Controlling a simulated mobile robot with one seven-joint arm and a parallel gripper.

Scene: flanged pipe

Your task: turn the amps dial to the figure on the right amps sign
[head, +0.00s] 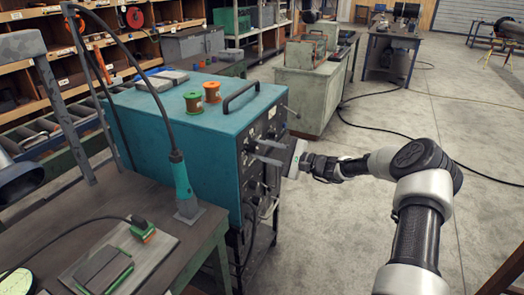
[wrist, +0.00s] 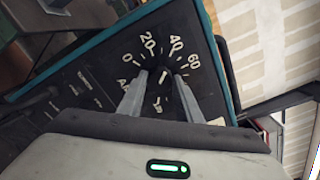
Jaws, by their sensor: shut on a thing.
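The amps dial (wrist: 163,77) is a dark knob with a pale pointer line, on the black front panel of a teal machine (head: 190,110). White figures 0, 20, 40 and 60 show around it in the wrist view. The pointer line looks aimed roughly between 20 and 40, but it is small and partly hidden. My gripper (wrist: 160,80) is shut on the dial, one finger on each side of it. In the head view my gripper (head: 262,151) reaches the panel from the right and hides the dial. I cannot make out an amps sign in either view.
A workbench (head: 150,225) with a torch (head: 184,185) stands at the left. Open concrete floor (head: 335,225) lies to the right.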

